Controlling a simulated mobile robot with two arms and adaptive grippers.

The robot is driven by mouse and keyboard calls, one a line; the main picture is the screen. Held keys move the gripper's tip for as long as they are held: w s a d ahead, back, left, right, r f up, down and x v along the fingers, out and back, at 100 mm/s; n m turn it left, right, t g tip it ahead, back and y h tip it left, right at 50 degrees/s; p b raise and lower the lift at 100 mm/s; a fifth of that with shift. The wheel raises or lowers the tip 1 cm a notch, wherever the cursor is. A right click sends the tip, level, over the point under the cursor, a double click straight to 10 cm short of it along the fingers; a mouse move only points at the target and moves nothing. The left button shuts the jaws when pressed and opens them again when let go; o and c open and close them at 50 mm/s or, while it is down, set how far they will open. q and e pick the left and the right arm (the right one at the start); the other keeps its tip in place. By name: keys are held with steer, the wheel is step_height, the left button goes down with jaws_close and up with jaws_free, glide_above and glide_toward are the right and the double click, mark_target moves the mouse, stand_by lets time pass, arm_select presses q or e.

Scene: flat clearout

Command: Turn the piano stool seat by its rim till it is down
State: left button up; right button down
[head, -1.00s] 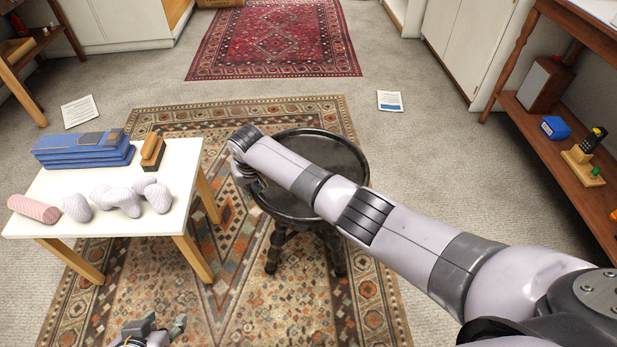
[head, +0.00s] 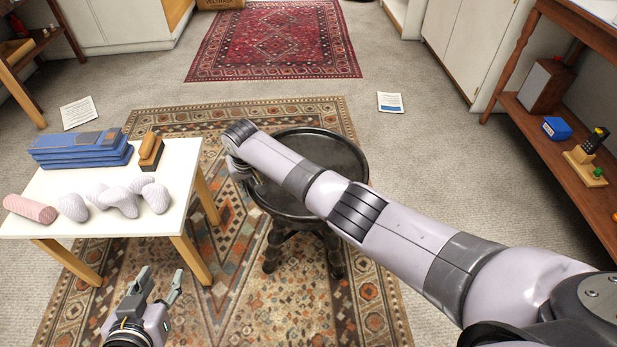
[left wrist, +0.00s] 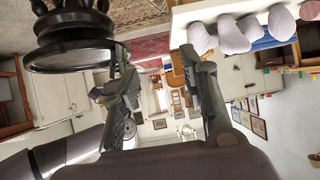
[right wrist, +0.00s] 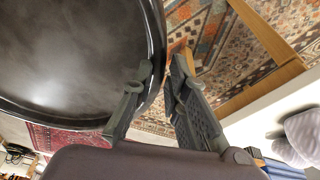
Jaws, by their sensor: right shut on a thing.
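The piano stool (head: 318,150) has a round, dark, glossy seat and stands on the patterned rug. My right arm reaches across the seat in the head view. My right gripper (right wrist: 158,75) is shut on the seat's rim (right wrist: 155,40), one finger over the seat and one outside it. In the head view this grip is mostly hidden behind my wrist, at the seat's left side. My left gripper (head: 160,282) is open and empty, low in front of the white table and apart from the stool. The stool's dark underside and turned post (left wrist: 72,35) show in the left wrist view.
A white table (head: 150,225) stands left of the stool, with blue books (head: 82,150), a brush-like block (head: 151,152), a pink roll (head: 29,208) and several pale lumpy shapes. A wooden shelf (head: 560,140) stands at the right. The rug (head: 270,310) in front of the stool is clear.

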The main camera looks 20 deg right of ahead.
steer(key=shift+w+d+m+b, duration=0.3)
steer(key=shift+w+d+b, duration=0.15)
steer(key=shift+d, duration=0.1)
arm_select(q)
steer(key=w+d+r+t+h, duration=0.1)
steer(key=w+d+r+t, duration=0.1)
steer(key=r, duration=0.4)
steer(key=shift+w+r+t+b, duration=0.35)
steer(key=shift+w+t, duration=0.4)
steer(key=shift+t, duration=0.35)
arm_select(e)
steer(key=shift+w, duration=0.25)
steer(key=c, duration=1.7)
jaws_free()
steer(key=o, duration=0.5)
arm_select(q)
steer(key=shift+d, duration=0.1)
arm_select(e)
steer(key=shift+a, duration=0.15)
steer(key=shift+a, duration=0.1)
